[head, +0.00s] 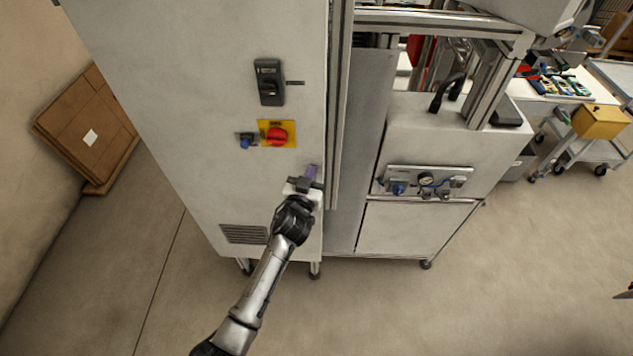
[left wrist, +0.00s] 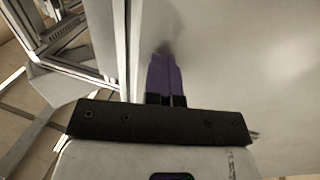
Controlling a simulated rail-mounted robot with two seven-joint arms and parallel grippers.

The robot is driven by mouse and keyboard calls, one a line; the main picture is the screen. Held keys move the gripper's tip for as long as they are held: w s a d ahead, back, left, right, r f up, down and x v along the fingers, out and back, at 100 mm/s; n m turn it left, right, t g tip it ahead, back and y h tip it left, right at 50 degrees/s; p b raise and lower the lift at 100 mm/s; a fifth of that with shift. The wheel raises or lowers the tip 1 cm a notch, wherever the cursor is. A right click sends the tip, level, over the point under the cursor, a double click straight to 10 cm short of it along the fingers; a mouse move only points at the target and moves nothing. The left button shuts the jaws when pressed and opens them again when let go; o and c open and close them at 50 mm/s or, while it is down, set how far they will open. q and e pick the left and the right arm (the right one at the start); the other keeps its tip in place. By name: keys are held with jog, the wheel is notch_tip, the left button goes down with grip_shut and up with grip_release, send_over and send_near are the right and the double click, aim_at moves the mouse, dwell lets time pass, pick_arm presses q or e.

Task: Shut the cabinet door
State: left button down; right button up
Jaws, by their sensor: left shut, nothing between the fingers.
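The cabinet door (head: 200,90) is a tall pale grey panel with a dark handle (head: 269,82), a red rotary switch on a yellow plate (head: 277,134) and a vent grille near the bottom. It looks flush or nearly flush with the cabinet; I cannot tell whether a small gap is left. My left gripper (head: 312,173) is shut and empty, at the door's lower right edge. In the left wrist view its purple fingertips (left wrist: 164,75) are together against or very close to the pale panel (left wrist: 240,60).
A metal frame and a lower machine unit with a gauge panel (head: 427,180) stand right of the cabinet. Brown boards (head: 85,130) lean on the left wall. A cart with a yellow box (head: 600,122) is at the far right. The floor in front is clear.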

pick_arm(q)
jog(key=shift+a+f, duration=0.25)
jog(key=shift+f, duration=0.3)
jog(key=s+r+p, duration=0.1)
jog(key=s+p, duration=0.2)
jog(key=s, duration=1.1)
pick_arm(e)
jog(key=shift+w+a+r, duration=0.1)
jog(key=shift+w+r, duration=0.3)
jog(key=shift+r, duration=0.45)
jog(key=shift+w+r, duration=0.4)
jog(key=shift+r, duration=0.4)
